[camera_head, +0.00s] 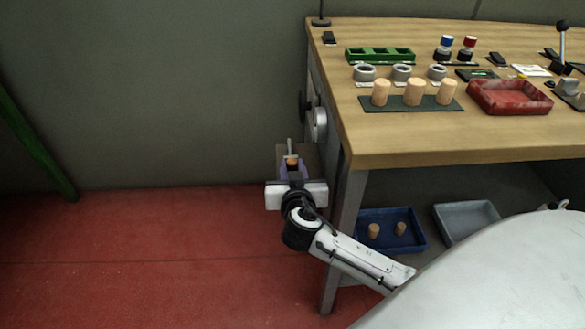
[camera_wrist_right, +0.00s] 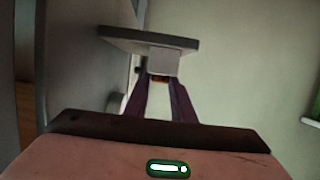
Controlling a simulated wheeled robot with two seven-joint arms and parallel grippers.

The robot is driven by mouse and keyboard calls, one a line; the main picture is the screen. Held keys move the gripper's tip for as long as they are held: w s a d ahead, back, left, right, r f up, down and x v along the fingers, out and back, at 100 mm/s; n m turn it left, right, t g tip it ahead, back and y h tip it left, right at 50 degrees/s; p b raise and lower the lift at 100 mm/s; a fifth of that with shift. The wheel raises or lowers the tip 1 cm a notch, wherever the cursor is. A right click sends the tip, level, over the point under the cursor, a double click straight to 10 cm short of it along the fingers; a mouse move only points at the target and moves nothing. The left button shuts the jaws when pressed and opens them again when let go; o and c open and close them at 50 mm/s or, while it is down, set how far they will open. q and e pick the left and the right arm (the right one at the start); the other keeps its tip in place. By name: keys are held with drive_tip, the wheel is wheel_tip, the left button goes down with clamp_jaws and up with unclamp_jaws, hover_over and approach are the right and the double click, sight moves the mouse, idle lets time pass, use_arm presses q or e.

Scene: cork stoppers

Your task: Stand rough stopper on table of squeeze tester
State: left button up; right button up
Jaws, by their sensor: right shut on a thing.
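My right gripper (camera_head: 291,166) is shut on a stopper (camera_head: 292,160), of which a small orange-brown part shows between the purple fingers. It is low off the left end of the bench, beside a small grey plate (camera_head: 312,158). In the right wrist view the gripper (camera_wrist_right: 158,88) points at this plate (camera_wrist_right: 148,39), and a bit of the stopper (camera_wrist_right: 160,78) shows at the fingertips. I cannot tell if the stopper touches the plate. A lever with a black knob (camera_head: 563,27), perhaps of the squeeze tester, stands at the far right; its table is not clear. My left gripper is out of view.
Three corks (camera_head: 415,92) stand on a dark green mat on the wooden bench (camera_head: 440,145). Grey rings, a green rack (camera_head: 380,55) and a red tray (camera_head: 510,97) are near them. Below are a blue tray (camera_head: 418,243) with two corks and a grey tray (camera_head: 467,220).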

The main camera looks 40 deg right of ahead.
drive_tip(key=shift+f, duration=0.15)
drive_tip(key=o, duration=1)
drive_tip(key=shift+r, duration=0.25)
drive_tip(key=p+v, duration=0.1)
drive_tip(key=v, duration=1)
drive_tip(key=s+a+f+n+g+y, duration=0.1)
drive_tip(key=s+a+f+n+y, duration=0.1)
drive_tip(key=s+a+f+y, duration=0.1)
drive_tip(key=s+a+f+n+g+y, duration=0.1)
drive_tip(key=s+a+f+n+y, duration=0.2)
drive_tip(key=s+a+f, duration=0.3)
drive_tip(key=s+a+f+n+g+y, duration=0.1)
drive_tip(key=s+a+f+n+y, duration=0.2)
drive_tip(key=s+a+f+y, duration=0.1)
drive_tip(key=shift+s+a+f+g+y, duration=0.15)
drive_tip(key=shift+s+a+f+g, duration=0.1)
drive_tip(key=shift+s+f, duration=0.55)
drive_tip(key=shift+s+a+f+g+y, duration=0.2)
drive_tip(key=shift+s+f, duration=0.35)
drive_tip(key=shift+f, duration=0.4)
